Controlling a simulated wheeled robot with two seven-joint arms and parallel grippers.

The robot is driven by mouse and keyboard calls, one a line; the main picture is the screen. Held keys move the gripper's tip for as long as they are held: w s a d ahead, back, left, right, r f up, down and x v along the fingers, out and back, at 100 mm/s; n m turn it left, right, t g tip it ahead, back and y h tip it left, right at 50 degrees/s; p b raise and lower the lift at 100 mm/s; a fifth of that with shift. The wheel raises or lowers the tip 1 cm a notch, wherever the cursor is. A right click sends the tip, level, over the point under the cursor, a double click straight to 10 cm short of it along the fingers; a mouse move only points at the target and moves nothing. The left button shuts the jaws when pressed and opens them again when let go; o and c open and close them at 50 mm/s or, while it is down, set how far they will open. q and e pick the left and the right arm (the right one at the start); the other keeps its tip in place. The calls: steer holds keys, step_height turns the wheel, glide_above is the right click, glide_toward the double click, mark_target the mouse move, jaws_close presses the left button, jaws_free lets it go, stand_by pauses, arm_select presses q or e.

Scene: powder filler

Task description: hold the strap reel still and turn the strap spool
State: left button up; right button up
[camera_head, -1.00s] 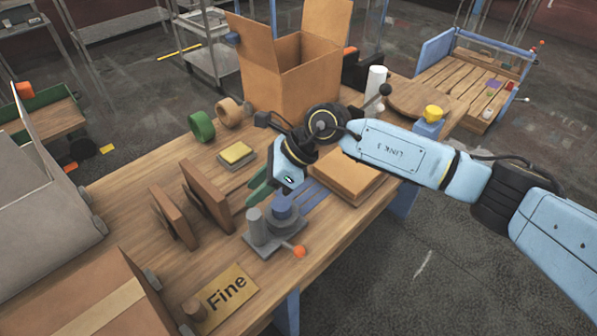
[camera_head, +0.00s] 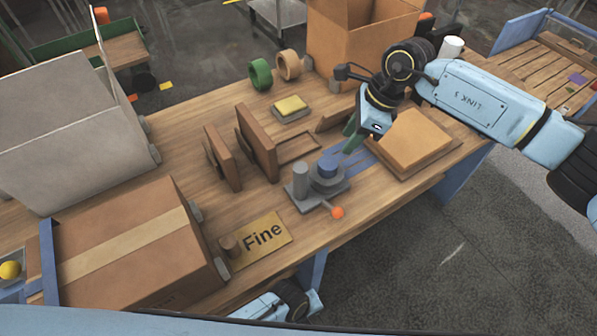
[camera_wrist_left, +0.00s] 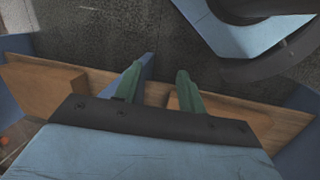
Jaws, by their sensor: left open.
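The strap reel (camera_head: 300,190) is a grey base with a grey post, standing on the wooden bench. Its blue strap spool (camera_head: 328,168) sits on a grey round part, and an orange knob (camera_head: 337,212) sticks out in front. Blue strap (camera_head: 362,155) lies on the bench behind it. My right gripper (camera_head: 350,138) hangs just above and to the right of the spool, seemingly apart from it; its green fingers overlap, so their opening is unclear. My left gripper (camera_wrist_left: 159,82) is open and empty in the left wrist view, near a bench edge. Part of a blue arm link of mine shows at the bottom of the head view.
Upright brown boards (camera_head: 256,145) stand left. A brown block (camera_head: 415,140) lies right. A taped cardboard box (camera_head: 130,240) fills the bench's left end. Tape rolls (camera_head: 260,74) and an open box (camera_head: 355,40) stand behind.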

arm_select(q)
steer(key=w+d+r+n, duration=0.2)
steer(key=w+d+r, duration=0.4)
steer(key=d+r, duration=0.5)
step_height(320, 180, up, 30)
steer(key=r+m+y, duration=0.1)
steer(key=m+y, duration=0.2)
steer(key=m, duration=0.1)
glide_above(301, 181)
steer(key=w, duration=0.1)
steer(key=shift+f, duration=0.25)
step_height(301, 181, down, 13)
steer(key=shift+w+a+f, duration=0.1)
steer(key=shift+c, duration=0.2)
